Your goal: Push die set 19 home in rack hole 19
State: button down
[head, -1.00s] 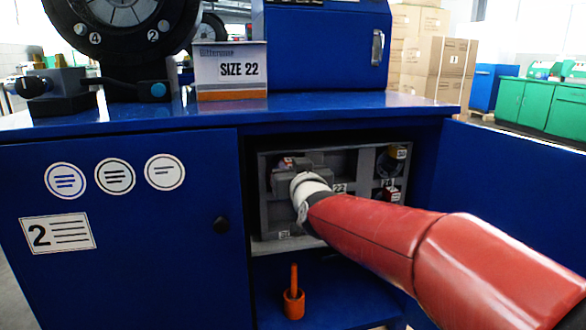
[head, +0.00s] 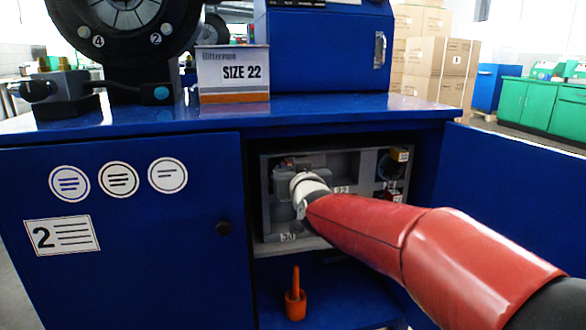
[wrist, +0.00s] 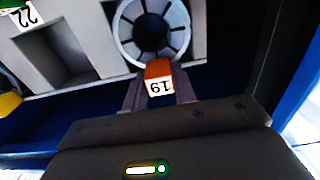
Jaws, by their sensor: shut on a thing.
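Die set 19 (wrist: 125,38) is a grey ring of segments with dark slots, seen in the wrist view at the top centre. Its orange and white tag (wrist: 159,86), marked 19, shows upside down. My gripper (wrist: 158,92) is shut on the tag, one finger on each side. The ring lies against the grey rack (wrist: 88,12); I cannot tell how deep it sits in its hole, which is hidden behind it. In the head view the rack (head: 350,160) stands inside the open cabinet, and my wrist hides the die set.
The blue cabinet (head: 140,215) has an open door (head: 510,200) at the right. An orange cup with a stick (head: 295,304) stands on the lower shelf. Other tagged die sets (head: 398,155) sit at the rack's right. A SIZE 22 box (head: 233,75) stands on top.

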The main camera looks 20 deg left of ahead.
jog(key=shift+w+a+r, duration=0.25)
jog(key=shift+w+r, duration=0.15)
jog(key=shift+w, duration=0.1)
jog(key=c, duration=1.1)
grip_release()
jog(key=shift+f, duration=0.1)
jog(key=shift+o, duration=0.3)
jog(key=shift+f, duration=0.5)
jog(key=v, duration=0.8)
jog(key=shift+r, duration=0.3)
jog(key=shift+a, duration=0.1)
